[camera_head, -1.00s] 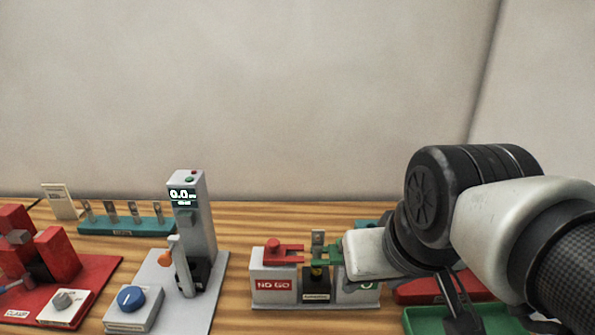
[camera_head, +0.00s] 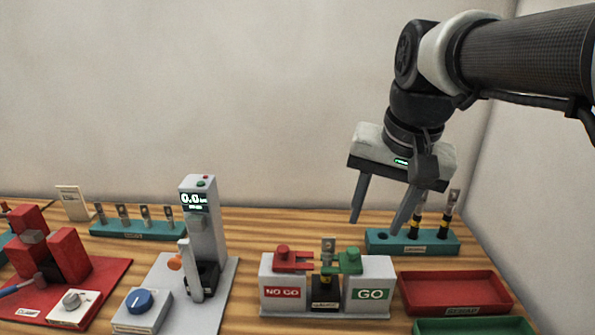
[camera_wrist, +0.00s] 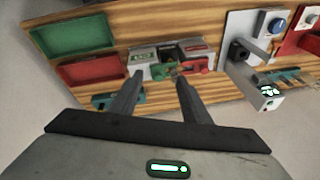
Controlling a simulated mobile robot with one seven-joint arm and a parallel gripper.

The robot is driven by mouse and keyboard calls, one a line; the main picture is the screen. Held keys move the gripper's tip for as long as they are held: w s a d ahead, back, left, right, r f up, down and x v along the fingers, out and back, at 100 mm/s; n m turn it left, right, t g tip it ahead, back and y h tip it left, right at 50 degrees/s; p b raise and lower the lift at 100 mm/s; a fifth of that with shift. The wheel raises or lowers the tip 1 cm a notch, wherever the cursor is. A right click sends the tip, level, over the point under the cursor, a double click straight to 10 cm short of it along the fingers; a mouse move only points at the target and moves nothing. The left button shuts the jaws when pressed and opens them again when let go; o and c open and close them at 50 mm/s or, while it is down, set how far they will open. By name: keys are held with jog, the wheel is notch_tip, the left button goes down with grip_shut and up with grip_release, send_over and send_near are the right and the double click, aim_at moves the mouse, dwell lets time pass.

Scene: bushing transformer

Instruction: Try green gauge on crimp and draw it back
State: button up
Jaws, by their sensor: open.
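The green gauge (camera_head: 348,261) rests on the GO block (camera_head: 370,284) of the gauge stand, its left end close to the upright crimp lug (camera_head: 328,250) in the middle. I cannot tell whether it touches the crimp. The red gauge (camera_head: 292,259) lies on the NO GO block (camera_head: 283,285) at left. My gripper (camera_head: 379,222) is open and empty, above and behind the stand, its fingers pointing down. In the wrist view my gripper (camera_wrist: 160,88) shows between the camera and the stand, with the green gauge (camera_wrist: 165,70) beyond the fingertips.
A teal rack (camera_head: 412,241) with dark lugs stands behind right. A red tray (camera_head: 453,292) and green tray (camera_head: 475,327) lie at right. A grey tester (camera_head: 200,220), red clamp (camera_head: 68,257) and another teal rack (camera_head: 137,230) stand left. Bare table lies between tester and stand.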

jog(key=w+d+m+g, duration=0.1)
jog(key=w+m+g, duration=0.15)
jog(key=w, duration=0.55)
jog(key=m, duration=0.3)
send_over(354, 249)
notch_tip(354, 249, down, 2)
jog(key=shift+g+h, duration=0.3)
jog(key=shift+g, duration=0.15)
notch_tip(354, 249, down, 17)
jog(key=shift+a+f+b, duration=0.15)
jog(key=shift+f+b, duration=0.05)
jog(key=shift+b, duration=1)
jog(key=shift+m, duration=0.25)
grip_shut()
